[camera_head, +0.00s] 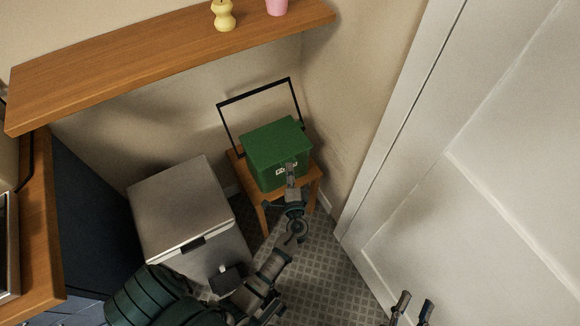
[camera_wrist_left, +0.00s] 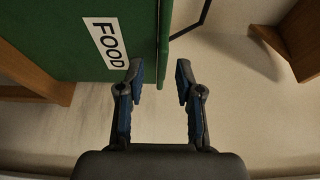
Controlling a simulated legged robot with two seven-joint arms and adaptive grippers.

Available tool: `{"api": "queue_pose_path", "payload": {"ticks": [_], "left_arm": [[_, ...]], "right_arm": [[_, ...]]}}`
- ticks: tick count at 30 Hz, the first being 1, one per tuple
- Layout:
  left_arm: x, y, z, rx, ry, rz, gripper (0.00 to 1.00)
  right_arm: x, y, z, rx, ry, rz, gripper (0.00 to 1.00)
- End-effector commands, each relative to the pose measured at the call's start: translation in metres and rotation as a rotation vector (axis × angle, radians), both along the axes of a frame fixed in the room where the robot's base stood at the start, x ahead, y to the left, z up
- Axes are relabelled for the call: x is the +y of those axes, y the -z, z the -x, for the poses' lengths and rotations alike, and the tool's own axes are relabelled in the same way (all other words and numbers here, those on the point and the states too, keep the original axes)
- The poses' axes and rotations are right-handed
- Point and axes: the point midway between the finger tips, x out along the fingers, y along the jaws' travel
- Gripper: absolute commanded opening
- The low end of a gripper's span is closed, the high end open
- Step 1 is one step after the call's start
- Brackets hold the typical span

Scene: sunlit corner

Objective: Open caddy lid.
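The green food caddy (camera_head: 270,168) stands on a small wooden stool, its lid (camera_head: 276,142) shut and its black handle (camera_head: 226,122) raised behind it. My left gripper (camera_head: 290,170) is in front of the caddy, by its white label. There the caddy front (camera_wrist_left: 60,45) with the FOOD label (camera_wrist_left: 105,42) appears turned sideways, and the lid's rim (camera_wrist_left: 164,45) lies just beyond the fingertips. Contact cannot be told. My right gripper (camera_head: 412,308) is open and empty at the bottom edge.
A grey metal bin (camera_head: 180,205) stands left of the wooden stool (camera_head: 313,182). A wooden shelf (camera_head: 150,55) with a yellow candle holder (camera_head: 223,16) and a pink cup (camera_head: 277,6) hangs above. A white door (camera_head: 480,170) is at the right. Tiled floor shows between.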

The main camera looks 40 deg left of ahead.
Motion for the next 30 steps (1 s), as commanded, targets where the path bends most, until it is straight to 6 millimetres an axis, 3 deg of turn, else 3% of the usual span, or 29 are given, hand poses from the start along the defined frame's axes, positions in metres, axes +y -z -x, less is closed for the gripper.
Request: {"api": "queue_pose_path", "payload": {"ticks": [6,15,19,20,30], "left_arm": [[0.014,0.000,-0.014,-0.001,0.001,0.001,0.35],[0.016,0.000,-0.016,0.000,0.000,0.001,0.35],[0.016,0.000,-0.016,0.000,0.000,0.001,0.03],[0.016,0.000,-0.015,0.000,0.000,0.001,0.00],[0.016,0.001,-0.015,0.003,0.000,0.004,0.00]], "right_arm": [[-0.001,-0.004,0.002,-0.033,0.001,-0.009,0.40],[0.000,-0.004,0.003,-0.034,-0.001,-0.011,0.40],[0.000,-0.004,0.003,-0.033,-0.001,-0.012,0.40],[0.000,-0.004,0.003,-0.033,-0.001,-0.012,0.40],[0.001,-0.005,0.003,-0.029,-0.002,-0.011,0.40]]}}
